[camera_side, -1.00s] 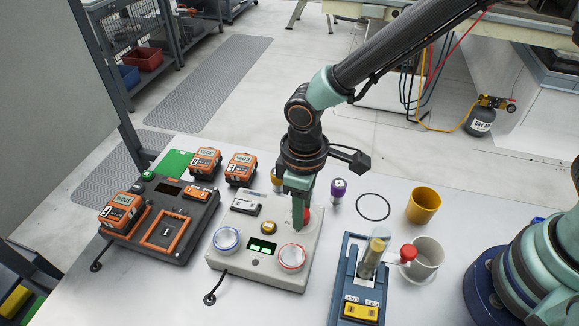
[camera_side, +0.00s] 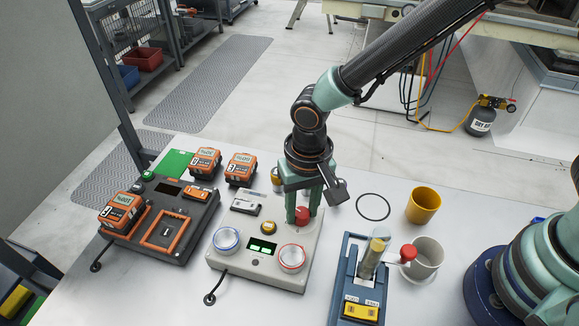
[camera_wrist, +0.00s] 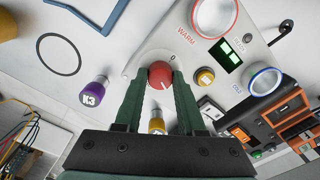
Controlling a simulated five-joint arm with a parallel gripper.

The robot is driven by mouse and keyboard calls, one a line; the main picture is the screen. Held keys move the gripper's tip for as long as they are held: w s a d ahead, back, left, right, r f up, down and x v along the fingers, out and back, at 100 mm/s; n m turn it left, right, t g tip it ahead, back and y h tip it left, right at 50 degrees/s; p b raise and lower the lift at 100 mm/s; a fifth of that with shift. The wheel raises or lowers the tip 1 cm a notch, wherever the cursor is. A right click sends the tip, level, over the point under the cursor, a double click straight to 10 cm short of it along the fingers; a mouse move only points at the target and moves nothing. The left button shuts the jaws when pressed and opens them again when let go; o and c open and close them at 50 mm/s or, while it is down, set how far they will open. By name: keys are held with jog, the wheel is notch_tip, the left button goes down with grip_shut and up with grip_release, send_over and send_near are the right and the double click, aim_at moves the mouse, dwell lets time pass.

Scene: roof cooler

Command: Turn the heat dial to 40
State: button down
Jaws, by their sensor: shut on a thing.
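The red heat dial (camera_side: 302,215) sits at the back right of a light grey control box (camera_side: 228,258). My gripper (camera_side: 303,212) points down over it with its green fingers on either side. In the wrist view my gripper (camera_wrist: 161,80) is shut on the dial (camera_wrist: 160,74), whose white pointer line shows. A "0" mark shows beside the dial; other scale marks are hidden or too small to read. The box has a green lit display (camera_side: 263,247), also in the wrist view (camera_wrist: 226,54), with digits I cannot read.
The box also carries a blue-ringed cup (camera_side: 227,240), a red-ringed cup (camera_side: 292,257) and a yellow button (camera_side: 268,228). A purple-capped vial (camera_wrist: 92,94) stands near the gripper.

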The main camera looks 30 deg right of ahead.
aim_at(305, 212)
jog(key=shift+w+m, duration=0.15)
jog(key=shift+m, duration=0.55)
jog(key=shift+d, duration=0.1)
jog(key=c, duration=0.5)
grip_release()
jog(key=shift+r, duration=0.15)
notch_tip(305, 212, up, 12)
jog(key=shift+s, duration=0.25)
jog(key=shift+d, duration=0.1)
